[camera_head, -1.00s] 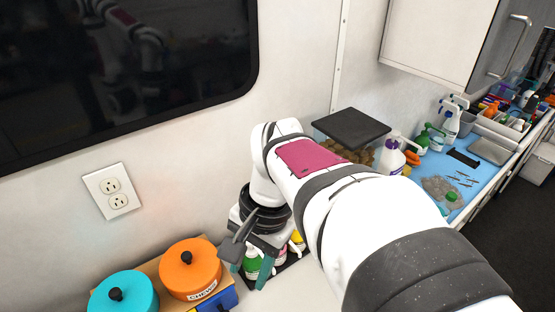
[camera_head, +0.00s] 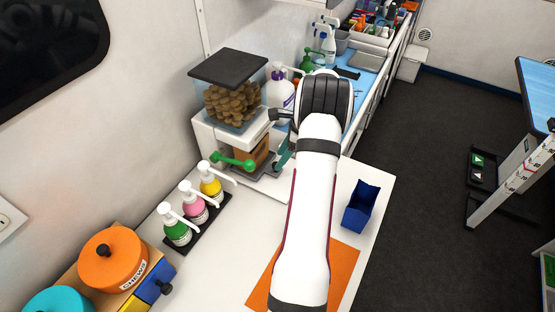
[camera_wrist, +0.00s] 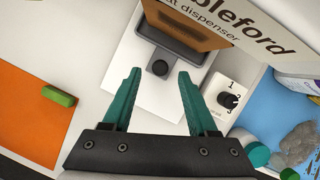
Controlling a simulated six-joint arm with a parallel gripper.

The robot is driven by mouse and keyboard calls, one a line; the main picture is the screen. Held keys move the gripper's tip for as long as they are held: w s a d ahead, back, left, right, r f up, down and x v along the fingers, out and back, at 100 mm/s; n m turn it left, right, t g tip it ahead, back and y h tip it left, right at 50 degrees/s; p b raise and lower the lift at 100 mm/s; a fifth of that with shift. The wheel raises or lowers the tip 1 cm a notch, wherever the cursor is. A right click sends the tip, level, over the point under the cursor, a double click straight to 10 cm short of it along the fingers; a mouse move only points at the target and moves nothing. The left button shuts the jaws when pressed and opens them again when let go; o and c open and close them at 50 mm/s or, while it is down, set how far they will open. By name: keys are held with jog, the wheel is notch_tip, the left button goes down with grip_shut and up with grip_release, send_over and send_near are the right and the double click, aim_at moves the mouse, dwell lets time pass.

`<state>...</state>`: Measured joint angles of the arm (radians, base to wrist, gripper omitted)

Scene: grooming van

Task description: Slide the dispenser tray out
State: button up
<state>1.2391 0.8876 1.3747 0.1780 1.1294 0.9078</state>
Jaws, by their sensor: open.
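The treat dispenser (camera_head: 205,130) is a white machine with a clear hopper of brown treats (camera_head: 232,103) under a dark lid. Its dark grey tray (camera_wrist: 180,38) sits at the base below a brown panel and also shows in the head view (camera_head: 266,166). In the head view my gripper (camera_head: 284,147) is partly hidden by my arm.
A numbered dial (camera_wrist: 229,99) is right of the fingers.

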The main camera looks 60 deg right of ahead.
jog(key=shift+x, duration=1.35)
jog(key=shift+c, duration=0.3)
grip_shut()
jog(key=shift+s+r, duration=0.1)
